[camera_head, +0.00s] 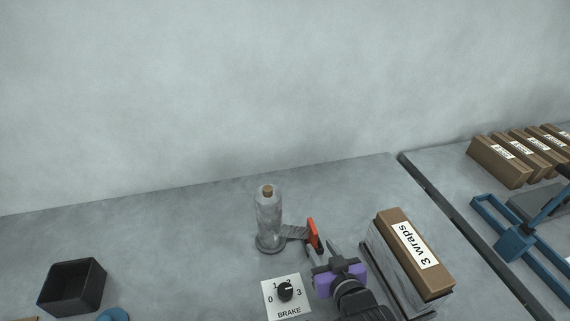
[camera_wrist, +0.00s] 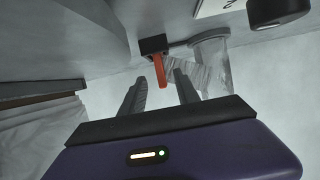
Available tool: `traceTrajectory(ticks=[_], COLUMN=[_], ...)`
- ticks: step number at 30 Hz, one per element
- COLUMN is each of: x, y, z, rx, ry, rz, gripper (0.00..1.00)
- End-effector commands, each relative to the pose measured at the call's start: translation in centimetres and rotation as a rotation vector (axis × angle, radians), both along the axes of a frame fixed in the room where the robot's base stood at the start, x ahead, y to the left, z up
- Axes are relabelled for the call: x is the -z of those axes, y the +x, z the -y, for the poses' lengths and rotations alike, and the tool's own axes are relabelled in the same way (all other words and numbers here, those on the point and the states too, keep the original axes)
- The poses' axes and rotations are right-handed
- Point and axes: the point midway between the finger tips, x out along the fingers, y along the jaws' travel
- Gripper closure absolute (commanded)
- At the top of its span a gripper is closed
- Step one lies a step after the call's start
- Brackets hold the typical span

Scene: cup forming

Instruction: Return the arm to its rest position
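My gripper (camera_head: 324,248) has a purple body and stands near the red clip (camera_head: 313,234), just in front and to the right of it. In the wrist view my gripper's two fingers (camera_wrist: 160,77) are apart with nothing between them touching. The red clip (camera_wrist: 160,70) shows in the gap, clear of both fingers. A grey wrapped post (camera_head: 268,220) with a tan top stands upright on the table, and a grey strip (camera_head: 294,232) runs from it to the clip. My arm's rest position is not marked in view.
A brake dial plate (camera_head: 289,309) lies left of my gripper. A brown box labelled "3 wraps" (camera_head: 432,276) stands close on the right. A black open bin (camera_head: 72,285) is at left. More brown boxes (camera_head: 501,172) and a blue frame (camera_head: 516,240) stand on the right table.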

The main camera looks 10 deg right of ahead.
Motion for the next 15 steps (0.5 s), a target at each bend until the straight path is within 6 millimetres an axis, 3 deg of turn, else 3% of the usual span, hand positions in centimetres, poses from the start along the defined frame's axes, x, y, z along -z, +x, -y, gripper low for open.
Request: traceTrajectory(ticks=[5,9,15], x=[-0.7,-4.3,-7.0], y=[0.3,0.7,-4.3], z=[0.0,-0.1,-0.1], rx=[-0.001,-0.003,-0.008], ry=[-0.001,-0.001,-0.004], rz=[0.031,0.141,0.270], gripper=[0.62,0.62,0.62])
